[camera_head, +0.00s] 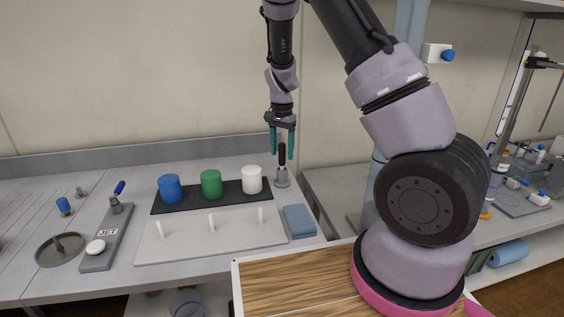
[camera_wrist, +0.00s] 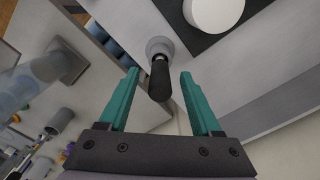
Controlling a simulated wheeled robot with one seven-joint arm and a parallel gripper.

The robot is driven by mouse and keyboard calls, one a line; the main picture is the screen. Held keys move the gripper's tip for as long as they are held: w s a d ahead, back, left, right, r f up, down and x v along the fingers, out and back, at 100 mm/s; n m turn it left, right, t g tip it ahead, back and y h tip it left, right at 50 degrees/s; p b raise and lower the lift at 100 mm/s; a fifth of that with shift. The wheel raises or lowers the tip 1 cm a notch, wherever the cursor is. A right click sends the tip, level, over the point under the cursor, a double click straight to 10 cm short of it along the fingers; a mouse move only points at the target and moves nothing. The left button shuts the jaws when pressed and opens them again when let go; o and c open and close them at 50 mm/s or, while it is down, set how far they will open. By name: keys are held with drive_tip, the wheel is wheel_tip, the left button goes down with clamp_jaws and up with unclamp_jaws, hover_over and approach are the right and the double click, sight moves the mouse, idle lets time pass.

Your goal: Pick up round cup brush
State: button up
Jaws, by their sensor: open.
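A round cup brush stands upright on the bench to the right of the white cup, with a black handle (camera_head: 282,155) and a grey round base (camera_head: 282,181). In the wrist view its black handle (camera_wrist: 160,80) points toward the camera, with the grey base (camera_wrist: 159,47) beyond it. My gripper (camera_head: 282,149) has teal fingers and is open. It is above the brush, pointing down. In the wrist view the handle shows between the two fingers (camera_wrist: 158,80), with gaps on both sides.
Blue (camera_head: 170,189), green (camera_head: 211,184) and white (camera_head: 252,180) cups stand on a black mat (camera_head: 192,202). A pale board with several white pegs (camera_head: 180,247) and a blue sponge (camera_head: 299,221) lie in front. The wall (camera_head: 150,80) is behind the bench.

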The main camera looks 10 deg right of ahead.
clamp_jaws()
drive_tip(key=shift+r, duration=0.1)
